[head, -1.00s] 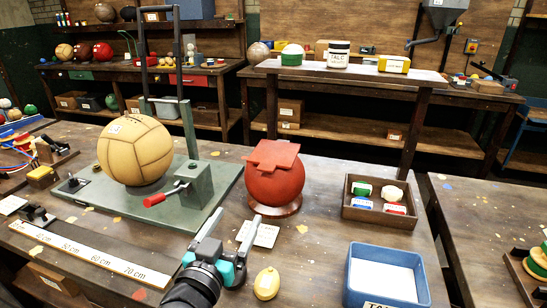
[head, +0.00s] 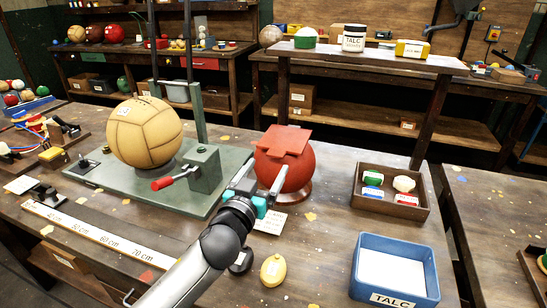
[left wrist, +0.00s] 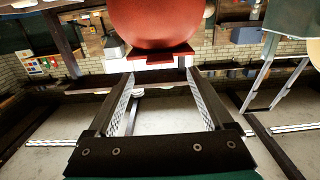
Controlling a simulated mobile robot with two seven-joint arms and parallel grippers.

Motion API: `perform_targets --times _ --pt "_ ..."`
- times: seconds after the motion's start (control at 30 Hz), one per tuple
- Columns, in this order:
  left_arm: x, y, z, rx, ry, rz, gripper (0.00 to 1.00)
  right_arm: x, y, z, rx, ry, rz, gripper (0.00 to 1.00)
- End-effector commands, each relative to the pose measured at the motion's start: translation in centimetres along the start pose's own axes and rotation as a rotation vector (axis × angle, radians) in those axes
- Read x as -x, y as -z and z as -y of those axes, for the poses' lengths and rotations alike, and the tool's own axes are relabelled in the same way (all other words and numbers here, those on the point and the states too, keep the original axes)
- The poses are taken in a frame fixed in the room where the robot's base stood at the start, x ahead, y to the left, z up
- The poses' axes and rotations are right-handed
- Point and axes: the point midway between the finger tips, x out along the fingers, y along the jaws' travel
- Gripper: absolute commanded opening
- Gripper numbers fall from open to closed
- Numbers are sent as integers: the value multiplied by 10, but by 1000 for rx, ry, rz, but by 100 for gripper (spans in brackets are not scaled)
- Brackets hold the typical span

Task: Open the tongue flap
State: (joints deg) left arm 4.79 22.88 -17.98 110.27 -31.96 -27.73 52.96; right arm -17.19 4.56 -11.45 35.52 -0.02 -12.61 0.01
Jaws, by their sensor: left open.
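I cannot tell whether a fingertip touches the ball. My right gripper is in neither view.
A tan ball (head: 144,135) stands on a green metal fixture (head: 215,200) with a red-handled clamp (head: 180,178) to the left. A wooden tray (head: 410,212) and a blue TALC bin (head: 433,262) are to the right. A yellow object (head: 272,270) lies in front.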

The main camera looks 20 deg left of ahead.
Motion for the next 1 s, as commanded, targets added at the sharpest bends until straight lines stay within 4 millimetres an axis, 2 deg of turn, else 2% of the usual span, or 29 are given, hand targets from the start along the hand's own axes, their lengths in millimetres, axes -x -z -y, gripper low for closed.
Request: perform_targets --times 0.2,0.4,0.6,0.87,1.0 --pt "-32 0 1 -2 1 -1 85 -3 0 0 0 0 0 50" --pt "-51 0 0 -1 1 0 85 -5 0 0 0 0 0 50" --pt "-58 0 0 -1 0 0 85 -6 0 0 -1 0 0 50" --pt "-58 0 0 -1 0 0 85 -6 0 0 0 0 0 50" --pt "-58 0 0 -1 0 0 69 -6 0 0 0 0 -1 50"
